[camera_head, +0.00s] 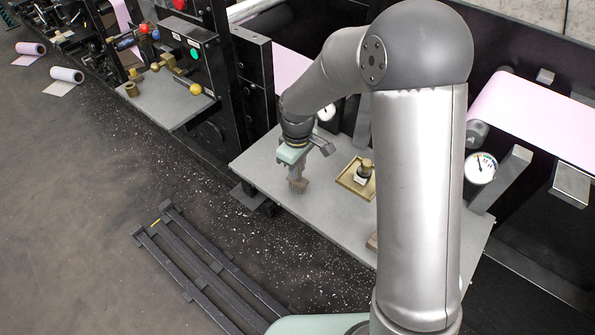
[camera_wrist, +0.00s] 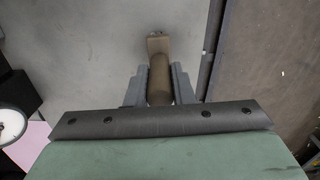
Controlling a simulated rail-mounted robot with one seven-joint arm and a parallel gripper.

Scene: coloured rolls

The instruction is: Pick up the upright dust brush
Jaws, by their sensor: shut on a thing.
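The dust brush (camera_head: 298,185) is brown and shows under my gripper (camera_head: 296,171) over the left part of the grey table. My gripper points down and is shut on it. In the wrist view, the brush's rounded brown handle (camera_wrist: 160,78) runs between the two grey fingers of my gripper (camera_wrist: 159,88), with one on each side. A wider brown end (camera_wrist: 158,44) shows beyond the fingertips. The brush looks upright. I cannot tell whether its lower end touches the table. Its upper end is hidden by my gripper.
The grey table (camera_head: 325,215) has a brass-coloured tray (camera_head: 345,181) holding a dark, brass-topped item (camera_head: 363,176) right of the brush. A small brown block (camera_head: 372,242) is partly hidden by my arm. Gauges and pink rolls (camera_head: 535,112) stand behind. A dark rack (camera_head: 205,262) lies on the floor.

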